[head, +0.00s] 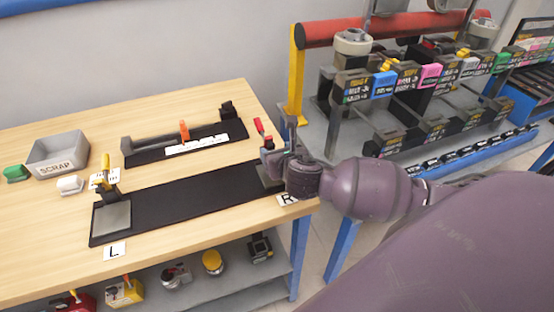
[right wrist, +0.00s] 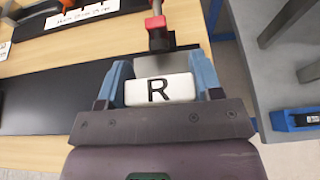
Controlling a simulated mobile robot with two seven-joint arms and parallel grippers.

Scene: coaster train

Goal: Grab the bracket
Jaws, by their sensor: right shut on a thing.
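My right gripper (head: 272,162) reaches in from the right to the right end of the long black mat (head: 190,200), beside a clamp with a red handle (head: 259,128). In the right wrist view its two blue fingers (right wrist: 162,70) are apart, on either side of a grey metal piece (right wrist: 154,66), which I take for the bracket. The fingers are shut on it. My left gripper is not in view.
A grey plate (head: 112,217) and yellow-handled clamp (head: 106,172) are at the mat's left end. A SCRAP bin (head: 58,153) stands at the left. Another black base (head: 185,146) lies behind. A rack with colored bins (head: 420,80) stands to the right, beyond the table edge.

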